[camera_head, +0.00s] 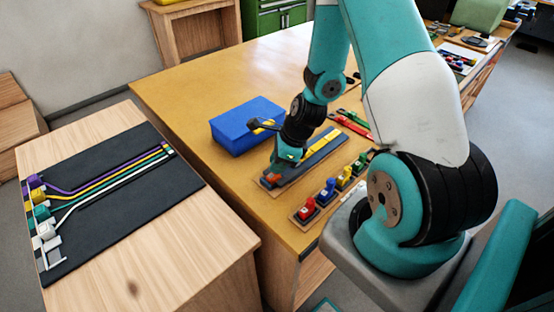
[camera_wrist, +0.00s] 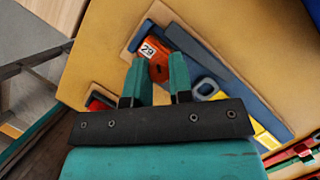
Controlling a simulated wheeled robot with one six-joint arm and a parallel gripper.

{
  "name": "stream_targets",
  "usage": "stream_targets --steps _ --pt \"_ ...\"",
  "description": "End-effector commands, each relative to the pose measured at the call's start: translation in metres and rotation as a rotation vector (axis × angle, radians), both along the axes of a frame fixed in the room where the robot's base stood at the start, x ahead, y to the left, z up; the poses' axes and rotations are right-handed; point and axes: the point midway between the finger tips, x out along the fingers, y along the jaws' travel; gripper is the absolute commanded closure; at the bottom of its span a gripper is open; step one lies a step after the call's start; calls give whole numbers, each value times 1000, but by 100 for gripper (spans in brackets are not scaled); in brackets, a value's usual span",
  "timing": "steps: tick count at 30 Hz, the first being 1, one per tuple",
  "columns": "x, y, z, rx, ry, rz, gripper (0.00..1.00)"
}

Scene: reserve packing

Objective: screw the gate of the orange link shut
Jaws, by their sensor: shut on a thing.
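The orange link (camera_wrist: 150,47) lies at the end of a dark blue-grey holder (camera_wrist: 213,62) in the wrist view, with a white number label on its upper left. In the head view the orange link (camera_head: 272,178) shows just below my gripper (camera_head: 281,164), at the holder's near end. My gripper (camera_wrist: 159,68) points down in the wrist view, its two teal fingers on either side of the link's lower part. It is shut on that part of the orange link. The fingers partly hide it, so I cannot tell how the gate stands.
Along the holder lie a grey link and yellow pieces (camera_head: 315,152). A blue box (camera_head: 244,126) stands behind the arm. Red, blue, yellow and green pieces (camera_head: 307,209) stand in a row in front. A black mat (camera_head: 110,205) with straps lies on the left table.

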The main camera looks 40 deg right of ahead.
Motion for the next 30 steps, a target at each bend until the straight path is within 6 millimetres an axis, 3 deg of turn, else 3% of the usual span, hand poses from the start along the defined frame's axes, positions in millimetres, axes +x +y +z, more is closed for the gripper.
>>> stream_targets --steps 9,21,30 --pt "-1 1 0 1 3 -32 100" --pt "-2 3 0 -1 3 -562 100" --pt "-1 2 -2 0 1 -625 100"
